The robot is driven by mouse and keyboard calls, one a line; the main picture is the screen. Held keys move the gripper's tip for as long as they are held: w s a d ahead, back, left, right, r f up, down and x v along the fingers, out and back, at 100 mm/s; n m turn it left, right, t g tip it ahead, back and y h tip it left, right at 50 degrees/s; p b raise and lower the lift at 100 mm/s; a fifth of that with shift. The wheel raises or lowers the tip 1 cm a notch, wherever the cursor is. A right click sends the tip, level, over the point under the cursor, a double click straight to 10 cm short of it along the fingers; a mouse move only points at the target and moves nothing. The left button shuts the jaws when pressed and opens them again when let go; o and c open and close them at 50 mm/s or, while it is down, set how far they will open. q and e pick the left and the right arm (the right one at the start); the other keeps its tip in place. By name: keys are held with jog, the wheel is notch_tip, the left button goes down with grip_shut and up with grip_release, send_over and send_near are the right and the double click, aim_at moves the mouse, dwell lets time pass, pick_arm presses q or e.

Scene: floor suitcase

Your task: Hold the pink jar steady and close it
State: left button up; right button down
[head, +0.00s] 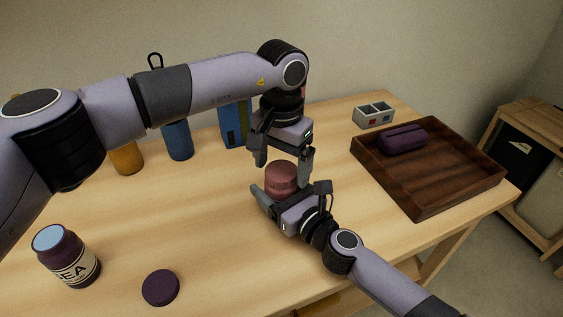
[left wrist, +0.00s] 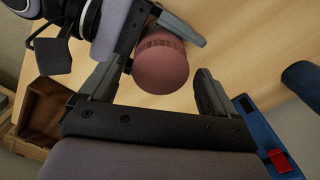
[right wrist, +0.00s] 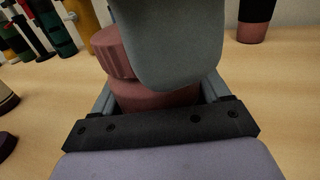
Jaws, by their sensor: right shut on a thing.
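The pink jar (head: 281,180) stands on the table with its ribbed pink lid on top. The lid also shows in the left wrist view (left wrist: 162,66). My right gripper (head: 288,192) is shut on the jar's body from the front right. In the right wrist view the lid (right wrist: 114,52) looks shifted to the left of the body (right wrist: 150,95), but a grey finger of my left gripper hides much of the jar. I cannot tell whether the lid is seated. My left gripper (head: 282,160) points down just above the lid, its fingers open around it.
A dark tray (head: 425,201) with a purple case (head: 403,139) stands at the right, a grey two-slot box (head: 374,115) behind it. A labelled purple jar (head: 68,258) and a loose dark lid (head: 160,288) stand front left. An orange container (head: 127,158), blue bottle (head: 178,140) and blue box (head: 236,125) stand behind.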

pick_arm(q)
notch_tip(320, 180, up, 4)
jog(key=shift+r, duration=0.2)
dwell(0.3)
jog(key=shift+c, duration=0.5)
